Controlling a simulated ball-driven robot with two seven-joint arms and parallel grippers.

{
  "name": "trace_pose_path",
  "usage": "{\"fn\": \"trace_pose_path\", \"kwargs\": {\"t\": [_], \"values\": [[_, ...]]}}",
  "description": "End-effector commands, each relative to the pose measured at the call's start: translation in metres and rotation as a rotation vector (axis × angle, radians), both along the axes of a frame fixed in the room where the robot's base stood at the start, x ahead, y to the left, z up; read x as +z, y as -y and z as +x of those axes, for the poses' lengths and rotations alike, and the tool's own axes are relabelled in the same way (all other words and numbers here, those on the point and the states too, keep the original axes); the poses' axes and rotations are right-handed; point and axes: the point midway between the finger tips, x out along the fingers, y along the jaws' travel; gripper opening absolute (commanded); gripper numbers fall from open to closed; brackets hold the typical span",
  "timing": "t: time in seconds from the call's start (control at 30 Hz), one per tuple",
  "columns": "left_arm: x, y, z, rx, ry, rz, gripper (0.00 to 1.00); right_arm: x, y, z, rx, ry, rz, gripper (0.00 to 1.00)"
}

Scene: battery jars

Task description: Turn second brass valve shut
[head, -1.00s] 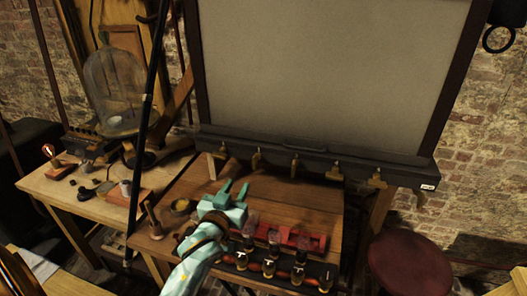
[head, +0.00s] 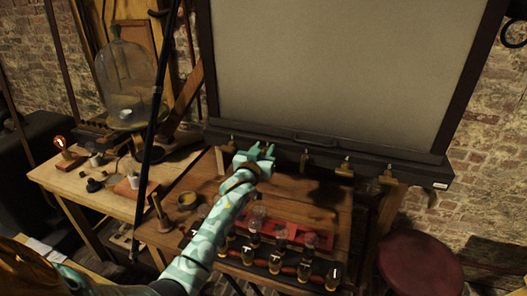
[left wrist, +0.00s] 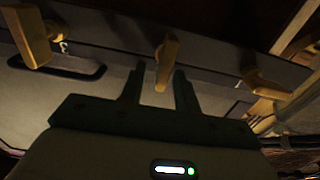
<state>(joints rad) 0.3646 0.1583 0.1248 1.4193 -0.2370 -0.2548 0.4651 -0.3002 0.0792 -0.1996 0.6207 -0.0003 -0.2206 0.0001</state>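A row of brass valves hangs along the dark ledge under the big grey panel. In the head view the first valve (head: 232,143) is left of my left gripper (head: 262,150), and the third valve (head: 305,160) is right of it. The gripper hides the second valve there. In the left wrist view this brass valve (left wrist: 165,58) points down between the two fingertips of the open gripper (left wrist: 158,82). The fingers straddle its lower end with gaps visible; I cannot tell whether they touch it. My right gripper is in neither view.
Further valves (head: 345,168) hang to the right. Below stands a wooden table (head: 325,200) with a red rack (head: 290,235) and several glass jars (head: 275,262). A glass bell jar (head: 130,85) stands left, a round red stool (head: 420,262) right. A dark handle (left wrist: 58,68) projects beside the valves.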

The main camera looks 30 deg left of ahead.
Motion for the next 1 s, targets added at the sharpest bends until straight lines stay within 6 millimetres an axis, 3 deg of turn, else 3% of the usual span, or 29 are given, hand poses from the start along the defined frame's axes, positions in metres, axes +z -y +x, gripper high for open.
{"fn": "trace_pose_path", "kwargs": {"t": [0.13,0.27,0.67,1.0], "values": [[0.0003,0.0001,-0.0002,0.000,0.000,0.000,0.32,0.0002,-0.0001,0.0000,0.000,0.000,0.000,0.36],[0.0004,0.0003,-0.0002,0.000,0.001,0.000,0.00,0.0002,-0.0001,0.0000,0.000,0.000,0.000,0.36],[0.0006,0.0014,-0.0002,0.000,-0.007,0.033,0.00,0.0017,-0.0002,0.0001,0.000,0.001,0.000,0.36],[0.0002,0.0070,0.0011,-0.001,-0.058,0.242,0.00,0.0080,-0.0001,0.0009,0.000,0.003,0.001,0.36]]}}
